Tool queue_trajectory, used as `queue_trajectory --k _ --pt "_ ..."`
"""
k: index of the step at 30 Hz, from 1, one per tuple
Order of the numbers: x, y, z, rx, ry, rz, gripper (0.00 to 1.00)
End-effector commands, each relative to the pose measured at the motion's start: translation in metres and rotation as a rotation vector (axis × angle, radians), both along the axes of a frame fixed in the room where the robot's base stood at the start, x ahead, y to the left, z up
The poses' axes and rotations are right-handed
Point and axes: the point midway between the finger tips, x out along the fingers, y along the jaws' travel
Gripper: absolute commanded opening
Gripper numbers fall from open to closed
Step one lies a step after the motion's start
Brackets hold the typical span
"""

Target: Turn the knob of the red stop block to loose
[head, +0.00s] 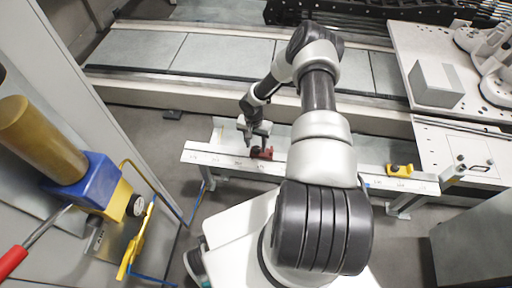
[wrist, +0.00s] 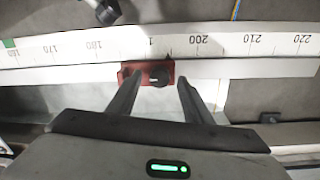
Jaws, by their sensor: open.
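The red stop block (head: 266,154) sits on a white rail (head: 215,160) left of my arm in the head view. In the wrist view the red block (wrist: 140,68) is beside the rail's number scale (wrist: 250,42), below the marks between 180 and 200. Its round black knob (wrist: 159,76) faces the camera, with a small light mark on it. In the head view my gripper (head: 255,133) is just above the block. I cannot tell whether the fingers touch it.
A yellow stop block (head: 400,170) sits on the rail's right part. A blue and yellow device (head: 95,185) with a brown cylinder (head: 40,140) stands at left. A grey box (head: 436,83) is on the white table at right. Behind the rail are grey panels (head: 220,55).

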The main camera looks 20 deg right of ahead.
Motion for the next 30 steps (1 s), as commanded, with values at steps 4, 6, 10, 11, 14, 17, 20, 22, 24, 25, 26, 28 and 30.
queue_trajectory --k 4,6,10,11,14,17,20,22,24,25,26,28,30 --pt "-0.0004 -0.0002 -0.0111 0.001 -0.001 0.0 0.46" --pt "-0.0002 -0.0005 -0.0123 0.0 0.0 0.0 0.46" --pt "-0.0001 -0.0006 -0.0125 -0.001 -0.001 0.0 0.46" --pt "-0.0002 -0.0006 -0.0125 -0.001 -0.001 0.0 0.46" --pt "-0.0003 -0.0006 -0.0124 -0.001 -0.001 0.0 0.42" --pt "-0.0004 -0.0006 -0.0124 0.0 0.0 0.0 0.26" --pt "-0.0004 -0.0006 -0.0124 0.0 0.0 0.0 0.09" --pt "-0.0004 -0.0006 -0.0124 -0.001 0.001 0.0 0.05" --pt "-0.0005 -0.0006 -0.0125 -0.001 0.0 0.002 0.05" --pt "-0.0005 -0.0006 -0.0126 -0.001 0.0 0.004 0.05" --pt "-0.0005 -0.0006 -0.0128 -0.001 0.0 0.007 0.05" --pt "-0.0007 -0.0007 -0.0132 -0.001 0.001 0.019 0.05" --pt "-0.0005 -0.0007 -0.0136 -0.003 0.001 0.04 0.05"
